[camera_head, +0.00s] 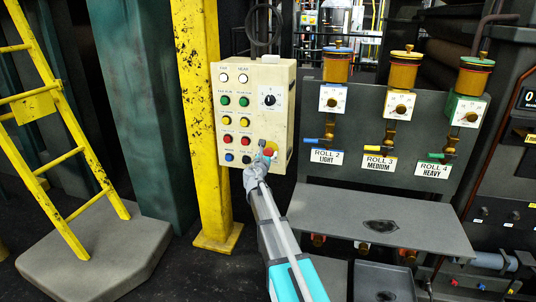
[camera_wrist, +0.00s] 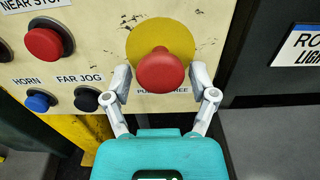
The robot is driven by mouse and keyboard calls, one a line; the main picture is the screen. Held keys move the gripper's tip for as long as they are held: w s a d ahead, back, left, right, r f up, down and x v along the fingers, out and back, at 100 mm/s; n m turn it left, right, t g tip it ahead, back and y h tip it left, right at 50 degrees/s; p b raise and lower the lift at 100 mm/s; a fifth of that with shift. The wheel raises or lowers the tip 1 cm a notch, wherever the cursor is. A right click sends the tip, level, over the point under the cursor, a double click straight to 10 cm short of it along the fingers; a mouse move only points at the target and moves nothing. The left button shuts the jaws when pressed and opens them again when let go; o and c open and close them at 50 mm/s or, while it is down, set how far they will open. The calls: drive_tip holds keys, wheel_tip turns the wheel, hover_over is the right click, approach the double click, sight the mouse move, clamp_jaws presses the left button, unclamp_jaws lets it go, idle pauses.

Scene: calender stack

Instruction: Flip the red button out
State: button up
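A red mushroom button (camera_wrist: 160,70) on a round yellow plate (camera_wrist: 174,38) stands out from the cream control panel (camera_head: 284,75). A partly covered label below it reads "PULL" and "FREE". In the head view the red button (camera_head: 270,150) shows at the panel's lower right, partly behind my gripper (camera_head: 262,153). In the wrist view my gripper (camera_wrist: 161,75) is open, with one finger on each side of the red button. A small gap shows between each fingertip and the button, and nothing is held.
Another red button (camera_wrist: 43,44), a blue HORN button (camera_wrist: 38,101) and a black FAR JOG button (camera_wrist: 87,98) sit to the left. A black dial (camera_head: 269,99) is above. A yellow post (camera_head: 203,120) stands left of the panel; a grey shelf (camera_head: 430,225) lies right.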

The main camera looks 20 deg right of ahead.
drive_tip(key=shift+o, duration=0.3)
drive_tip(key=v, duration=1.2)
drive_tip(key=shift+d, duration=0.1)
idle(0.6)
